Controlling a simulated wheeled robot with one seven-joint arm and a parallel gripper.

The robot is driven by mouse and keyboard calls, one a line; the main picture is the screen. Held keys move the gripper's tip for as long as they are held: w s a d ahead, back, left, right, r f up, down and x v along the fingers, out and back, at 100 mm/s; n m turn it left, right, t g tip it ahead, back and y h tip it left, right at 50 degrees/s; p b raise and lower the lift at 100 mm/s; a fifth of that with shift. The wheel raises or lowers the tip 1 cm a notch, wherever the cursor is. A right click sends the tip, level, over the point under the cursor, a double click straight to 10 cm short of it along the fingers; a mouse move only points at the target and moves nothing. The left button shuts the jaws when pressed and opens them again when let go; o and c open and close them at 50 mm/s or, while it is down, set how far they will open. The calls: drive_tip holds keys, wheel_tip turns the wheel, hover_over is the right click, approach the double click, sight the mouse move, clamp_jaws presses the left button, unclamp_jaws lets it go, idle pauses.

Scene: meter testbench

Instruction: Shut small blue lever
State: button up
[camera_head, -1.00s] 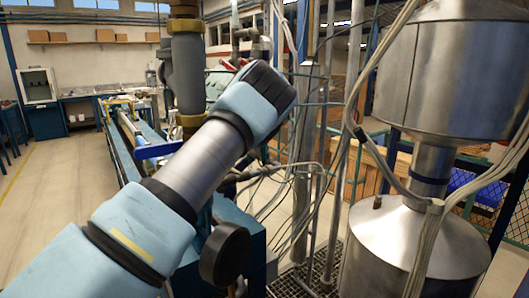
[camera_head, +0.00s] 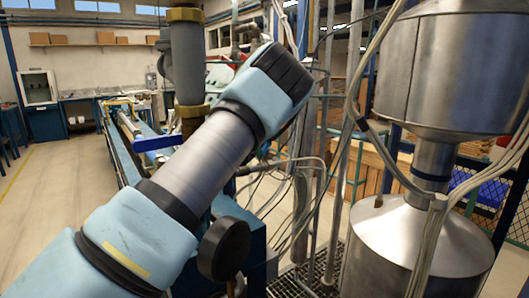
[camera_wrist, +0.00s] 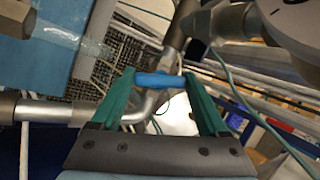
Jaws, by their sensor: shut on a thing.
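In the wrist view, the small blue lever (camera_wrist: 160,80) lies crosswise between the two green fingers of my gripper (camera_wrist: 161,76). The fingers are closed on it, one at each end. It sits by a bent metal pipe (camera_wrist: 150,106). In the head view my gripper and this lever are hidden behind my own arm.
A larger blue handle (camera_head: 158,142) sticks out left from a vertical grey pipe (camera_head: 187,55) in the head view. A big steel tank (camera_head: 425,235) and hanging cables stand on the right. The floor at the left (camera_head: 50,190) is clear.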

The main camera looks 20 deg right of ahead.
drive_tip(key=shift+a+m+t+h+b, duration=0.1)
drive_tip(key=shift+m+t+h+b, duration=0.35)
drive_tip(key=shift+m+b, duration=0.95)
drive_tip(key=shift+m+p, duration=0.3)
drive_tip(key=shift+m, duration=0.2)
drive_tip(key=o, duration=1.2)
drive_tip(key=shift+g+h, duration=0.25)
drive_tip(key=shift+o, duration=0.2)
drive_tip(key=b+v, duration=0.2)
drive_tip(key=v, duration=0.8)
drive_tip(key=shift+s+r+b, duration=0.25)
drive_tip(key=shift+r+b, duration=0.05)
drive_tip(key=shift+b, duration=0.1)
drive_tip(key=shift+a, duration=0.1)
